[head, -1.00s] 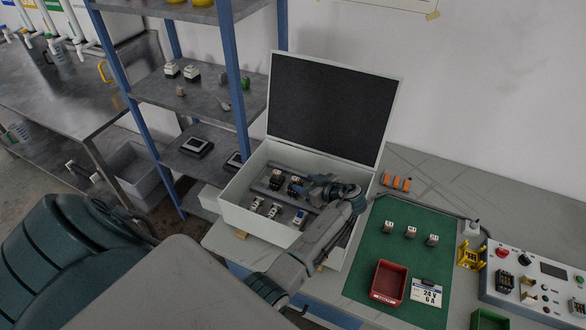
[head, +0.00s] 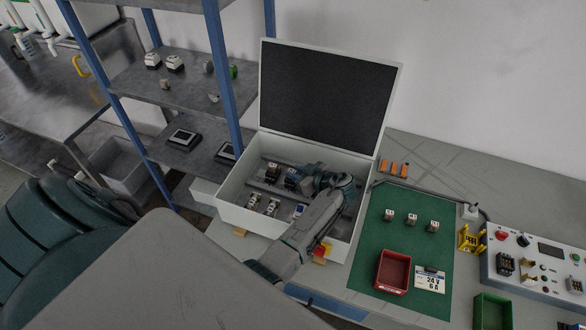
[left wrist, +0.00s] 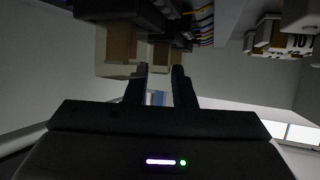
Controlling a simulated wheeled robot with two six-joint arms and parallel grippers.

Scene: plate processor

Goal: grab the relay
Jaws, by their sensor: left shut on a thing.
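My left gripper (head: 304,180) reaches into the open grey cabinet box (head: 240,215) from the front right. It is at the right end of the back row of dark relays (head: 272,171), and my wrist covers part of that row. In the left wrist view the two dark fingers (left wrist: 160,72) are close together on a small beige-and-dark block, which looks like a relay (left wrist: 160,54). Its far side is hidden. Whether it is still seated on its rail cannot be told. My right gripper is not in view.
White modules (head: 272,206) stand in the box's front row. The raised lid (head: 328,95) is behind. To the right, a green mat (head: 372,245) holds several small relays (head: 411,219) and a red bin (head: 393,272). A control panel (head: 535,265) stands farther right.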

